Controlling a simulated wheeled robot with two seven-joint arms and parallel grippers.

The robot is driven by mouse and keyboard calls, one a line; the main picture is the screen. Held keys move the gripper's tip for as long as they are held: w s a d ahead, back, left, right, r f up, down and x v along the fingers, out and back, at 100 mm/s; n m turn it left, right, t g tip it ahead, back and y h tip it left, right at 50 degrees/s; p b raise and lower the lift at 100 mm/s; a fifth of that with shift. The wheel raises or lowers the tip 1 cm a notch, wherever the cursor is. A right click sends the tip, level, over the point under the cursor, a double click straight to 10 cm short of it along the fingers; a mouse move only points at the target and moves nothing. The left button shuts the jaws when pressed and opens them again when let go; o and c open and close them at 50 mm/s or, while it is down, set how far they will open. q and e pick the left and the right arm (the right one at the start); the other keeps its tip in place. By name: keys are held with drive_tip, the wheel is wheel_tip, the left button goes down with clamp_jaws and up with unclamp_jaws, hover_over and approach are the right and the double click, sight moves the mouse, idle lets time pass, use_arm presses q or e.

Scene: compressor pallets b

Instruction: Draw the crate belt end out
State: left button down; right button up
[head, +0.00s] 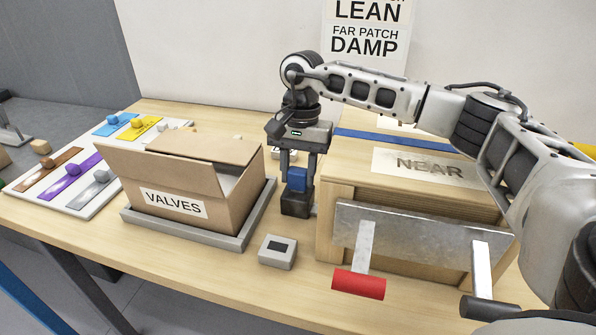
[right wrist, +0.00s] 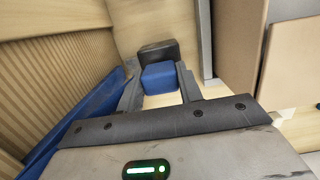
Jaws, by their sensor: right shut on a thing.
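The wooden crate (head: 345,176) marked NEAR stands at the right of the table, with a blue belt (head: 400,141) across its top. In the right wrist view a blue strap (right wrist: 98,108) runs along the crate's side. My right gripper (head: 297,184) points down beside the crate's left side, shut on a blue block-like belt end (head: 297,176). The belt end also shows between the fingers in the right wrist view (right wrist: 160,76). A dark block (head: 296,203) sits directly below it at the table. I cannot tell whether the blue piece is still inside the dark block. My left gripper is not in view.
An open VALVES carton (head: 225,195) stands in a grey tray (head: 190,238) just left of the gripper. A small grey box (head: 277,251) lies in front. A metal plate (head: 420,232) with red and black handles fronts the crate. A coloured switch board (head: 90,168) is far left.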

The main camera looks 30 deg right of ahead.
sight(297, 172)
drive_tip(key=shift+r, duration=0.2)
drive_tip(key=shift+r, duration=0.1)
drive_tip(key=shift+r+p, duration=1.65)
drive_tip(key=shift+r, duration=0.7)
